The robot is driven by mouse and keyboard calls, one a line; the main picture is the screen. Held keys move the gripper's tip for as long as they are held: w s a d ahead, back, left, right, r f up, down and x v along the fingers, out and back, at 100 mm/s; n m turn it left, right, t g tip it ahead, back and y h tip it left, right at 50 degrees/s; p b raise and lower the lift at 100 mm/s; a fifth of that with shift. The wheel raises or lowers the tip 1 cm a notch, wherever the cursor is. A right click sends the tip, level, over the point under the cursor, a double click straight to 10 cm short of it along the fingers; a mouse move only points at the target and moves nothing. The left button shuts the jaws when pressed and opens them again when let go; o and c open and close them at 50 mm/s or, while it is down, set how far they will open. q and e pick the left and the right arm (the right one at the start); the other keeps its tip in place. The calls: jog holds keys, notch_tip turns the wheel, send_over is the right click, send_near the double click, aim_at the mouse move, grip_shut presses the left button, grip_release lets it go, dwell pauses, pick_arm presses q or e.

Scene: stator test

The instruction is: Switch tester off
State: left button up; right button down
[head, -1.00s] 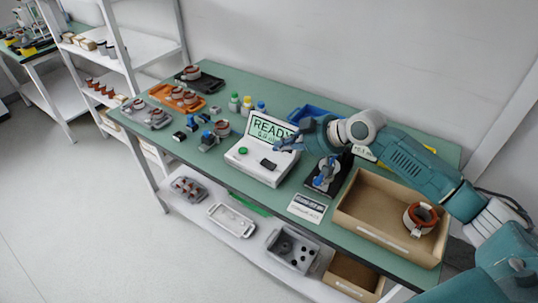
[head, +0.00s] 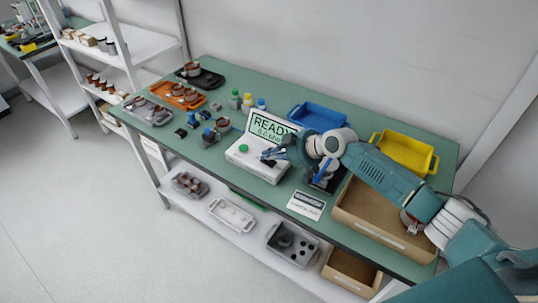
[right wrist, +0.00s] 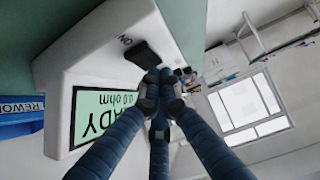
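The tester (head: 262,168) is a white console on the green table, its screen (head: 270,127) lit with "READY" and "0.0 ohm". A green button (head: 243,148) sits on its top. In the right wrist view the tester (right wrist: 85,42) shows its screen (right wrist: 104,116) and a black rocker switch (right wrist: 146,56) marked "ON". My right gripper (head: 268,154) is over the tester's top and hides the switch in the head view. In the right wrist view its fingers (right wrist: 159,84) are closed together, empty, right beside the switch; contact is unclear. My left gripper is out of view.
A dark stand with a blue part (head: 325,172) is right of the tester, partly behind my arm. A cardboard box (head: 385,236), a blue bin (head: 318,116) and a yellow bin (head: 405,152) are further right. Bottles (head: 247,102) and stator trays (head: 185,97) are left.

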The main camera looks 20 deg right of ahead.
jog(key=shift+w+a+f+b, duration=0.2)
jog(key=shift+f+b, duration=0.25)
jog(key=shift+f, duration=0.05)
jog(key=shift+r+p, duration=0.15)
jog(key=shift+p, duration=0.2)
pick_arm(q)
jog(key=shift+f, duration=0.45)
pick_arm(e)
jog(key=shift+w, duration=0.1)
jog(key=shift+w+a, duration=0.45)
jog(key=shift+w, duration=0.1)
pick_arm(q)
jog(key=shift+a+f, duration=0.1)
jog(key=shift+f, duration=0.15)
pick_arm(e)
jog(key=shift+r, duration=0.1)
